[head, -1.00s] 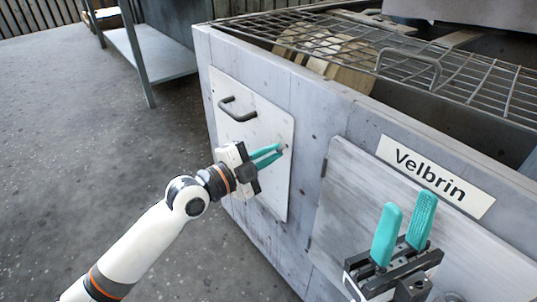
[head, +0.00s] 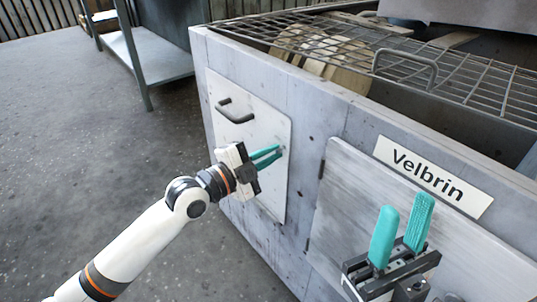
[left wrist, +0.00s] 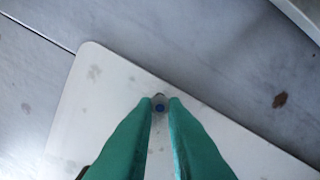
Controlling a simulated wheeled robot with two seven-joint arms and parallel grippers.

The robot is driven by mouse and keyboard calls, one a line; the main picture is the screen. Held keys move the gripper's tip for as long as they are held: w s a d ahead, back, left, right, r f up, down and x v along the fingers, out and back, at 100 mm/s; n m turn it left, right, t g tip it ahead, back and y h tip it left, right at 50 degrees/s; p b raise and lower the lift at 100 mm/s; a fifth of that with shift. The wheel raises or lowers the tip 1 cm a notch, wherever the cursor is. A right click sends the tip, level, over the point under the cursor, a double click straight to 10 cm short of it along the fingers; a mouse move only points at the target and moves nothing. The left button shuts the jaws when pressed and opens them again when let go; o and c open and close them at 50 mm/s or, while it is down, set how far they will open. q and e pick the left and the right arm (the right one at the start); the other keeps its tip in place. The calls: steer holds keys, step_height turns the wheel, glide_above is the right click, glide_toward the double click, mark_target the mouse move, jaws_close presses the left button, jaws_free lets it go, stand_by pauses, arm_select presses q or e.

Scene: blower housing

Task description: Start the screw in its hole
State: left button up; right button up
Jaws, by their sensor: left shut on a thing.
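The screw (left wrist: 160,105) shows in the left wrist view as a small grey round head with a blue centre, between the two teal fingertips. The plate also shows in the left wrist view (left wrist: 95,105). The hole is not visible, and I cannot tell whether the screw's tip is in it. My right gripper (head: 408,204) is open and empty, fingers pointing up, in front of the housing's right part.
The grey housing (head: 330,112) carries a black handle (head: 235,112) on the plate, a hinged door (head: 345,215) and a "Velbrin" label (head: 433,177). A wire grate (head: 440,75) covers its top. A metal table (head: 155,55) stands at back left. The floor at left is clear.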

arm_select(q)
steer(key=shift+w+d+r, duration=0.1)
steer(key=shift+w+d, duration=0.05)
jaws_close()
steer(key=o, duration=1.3)
jaws_free()
steer(key=shift+d, duration=0.1)
steer(key=shift+v, duration=4)
